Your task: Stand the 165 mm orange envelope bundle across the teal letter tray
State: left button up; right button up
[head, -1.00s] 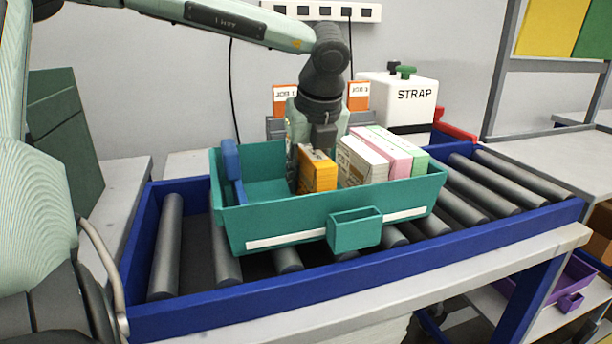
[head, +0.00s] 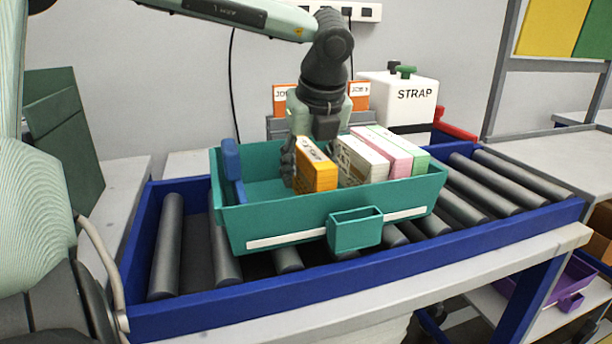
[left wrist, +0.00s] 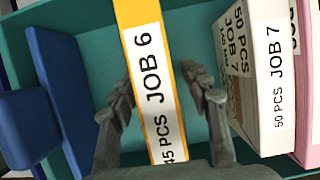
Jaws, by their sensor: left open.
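The teal letter tray (head: 290,228) sits on the roller conveyor. The orange envelope bundle (head: 316,172) stands on edge in the tray's middle, left of the other bundles. In the left wrist view the bundle (left wrist: 152,60) shows its white "JOB 6" label, with a gap on its left to the blue piece. My left gripper (head: 314,160) is open, low over the tray. Its fingers (left wrist: 163,88) are on either side of the bundle, apart from it at least on the right. The bundle's lower edge is hidden by the tray wall. My right gripper is not in view.
White (head: 362,160), pink (head: 393,155) and green-edged (head: 412,152) bundles stand at the tray's right. A blue upright piece (head: 232,165) is at its left end. Blue conveyor rails (head: 200,312) surround the rollers. A white STRAP box (head: 410,98) stands behind.

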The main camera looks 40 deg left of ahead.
pick_arm(q)
jog(key=v, duration=1)
jog(key=shift+s+d+r, duration=0.1)
jog(key=shift+d+r, duration=0.05)
jog(key=shift+r, duration=0.1)
jog(key=shift+s+f, duration=0.1)
jog(key=shift+s, duration=0.05)
